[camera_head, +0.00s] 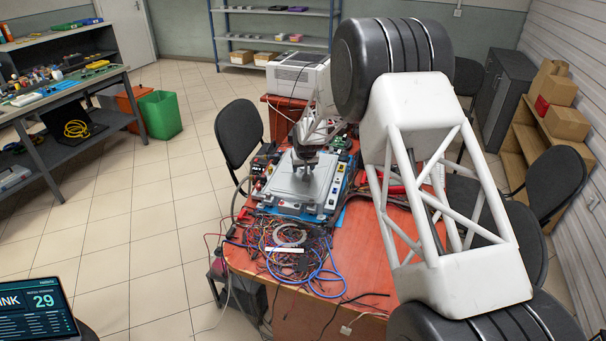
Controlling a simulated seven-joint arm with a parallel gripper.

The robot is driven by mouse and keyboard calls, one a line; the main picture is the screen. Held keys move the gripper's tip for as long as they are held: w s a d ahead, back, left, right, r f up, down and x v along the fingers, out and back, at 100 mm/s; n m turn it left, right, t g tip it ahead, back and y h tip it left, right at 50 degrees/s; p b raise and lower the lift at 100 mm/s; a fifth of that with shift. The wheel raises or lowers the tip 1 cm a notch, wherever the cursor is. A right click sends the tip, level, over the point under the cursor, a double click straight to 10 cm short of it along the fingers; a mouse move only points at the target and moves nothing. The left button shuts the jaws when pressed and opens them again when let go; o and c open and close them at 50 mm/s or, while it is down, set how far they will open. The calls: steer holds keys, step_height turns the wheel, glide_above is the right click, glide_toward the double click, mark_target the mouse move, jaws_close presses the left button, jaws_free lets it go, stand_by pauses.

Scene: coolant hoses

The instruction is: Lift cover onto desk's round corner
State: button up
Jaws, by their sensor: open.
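The cover (282,188) is a flat grey plate lying on top of a box-shaped device (300,211) on the red-orange desk (352,262). My gripper (306,174) points down over the upper middle of the cover, with its dark fingers open. Its fingertips are close to the cover's top; whether they touch it or straddle a grip on it is too small to tell. The desk's rounded near-left corner (236,262) is partly covered by wires. My large white arm link hides much of the desk's right side.
A tangle of coloured wires and a blue hose (330,283) lies in front of the device. A white printer-like box (298,73) stands behind. Chairs (238,133) flank the desk. Bare desktop shows right of the wires. A laptop (38,310) is at lower left.

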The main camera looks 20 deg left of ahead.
stand_by(0.4)
jaws_close()
steer(key=shift+r, duration=0.15)
steer(key=shift+r, duration=1.5)
steer(key=shift+s+d+r, duration=0.15)
steer(key=shift+s+r, duration=0.05)
steer(key=s+d, duration=0.2)
steer(key=s, duration=0.2)
steer(key=s+d+r, duration=0.1)
steer(key=s+d, duration=0.2)
steer(key=s, duration=0.1)
steer(key=s+d, duration=0.3)
steer(key=s, duration=0.2)
steer(key=shift+s+r, duration=0.1)
steer(key=shift+r, duration=0.1)
